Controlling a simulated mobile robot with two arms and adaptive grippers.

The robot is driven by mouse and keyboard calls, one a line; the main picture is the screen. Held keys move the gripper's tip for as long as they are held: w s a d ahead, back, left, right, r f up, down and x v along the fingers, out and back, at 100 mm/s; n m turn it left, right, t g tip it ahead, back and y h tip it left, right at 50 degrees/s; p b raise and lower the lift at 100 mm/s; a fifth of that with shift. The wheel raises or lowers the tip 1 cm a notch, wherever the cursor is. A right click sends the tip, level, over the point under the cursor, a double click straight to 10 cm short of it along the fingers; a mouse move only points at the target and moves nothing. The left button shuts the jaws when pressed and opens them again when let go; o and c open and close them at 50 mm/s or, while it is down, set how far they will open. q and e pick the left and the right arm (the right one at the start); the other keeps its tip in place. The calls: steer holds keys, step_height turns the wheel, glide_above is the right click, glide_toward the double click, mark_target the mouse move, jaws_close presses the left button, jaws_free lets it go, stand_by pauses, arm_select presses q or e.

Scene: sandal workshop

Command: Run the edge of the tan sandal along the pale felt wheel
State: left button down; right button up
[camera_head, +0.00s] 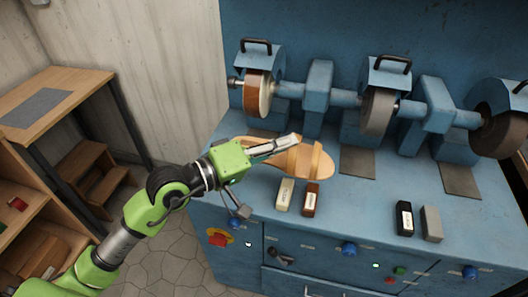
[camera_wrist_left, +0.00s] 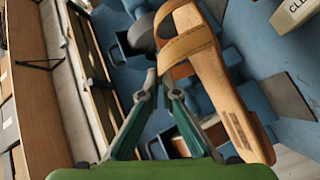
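The tan sandal (camera_head: 315,165) has a light sole and broad straps, and shows above the front left of the blue bench. My left gripper (camera_head: 294,140) reaches over it from the left and hides part of it. In the left wrist view, the sandal (camera_wrist_left: 225,95) is large and close, and the fingers (camera_wrist_left: 160,82) come together at its edge near a strap. They look shut on it. My right gripper is not in view.
A grey wheel (camera_head: 378,112) and a dark brown wheel (camera_head: 503,132) stand farther right on the blue bench (camera_head: 365,205). A cream bar (camera_head: 285,193), a reddish-brown bar (camera_head: 312,200), a black bar (camera_head: 404,219) and a grey bar (camera_head: 432,223) lie along the front.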

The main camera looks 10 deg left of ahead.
arm_select(q)
steer(key=shift+w+d+r, duration=0.1)
steer(key=shift+d+r, duration=0.2)
steer(key=shift+d, duration=0.55)
steer(key=shift+w+r, duration=0.1)
steer(key=shift+w, duration=0.05)
steer(key=w, duration=0.2)
steer(key=w+r, duration=0.1)
steer(key=w, duration=0.1)
steer(key=shift+p, duration=0.4)
steer(key=shift+w+r, duration=0.15)
steer(key=shift+w, duration=0.8)
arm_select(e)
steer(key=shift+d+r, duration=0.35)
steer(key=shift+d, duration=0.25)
arm_select(q)
steer(key=shift+w+b, duration=0.3)
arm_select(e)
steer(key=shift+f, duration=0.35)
arm_select(q)
steer(key=shift+w+r, duration=0.2)
steer(key=shift+w, duration=0.2)
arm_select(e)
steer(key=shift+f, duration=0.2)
arm_select(q)
steer(key=shift+a+b, duration=0.15)
steer(key=shift+b, duration=0.3)
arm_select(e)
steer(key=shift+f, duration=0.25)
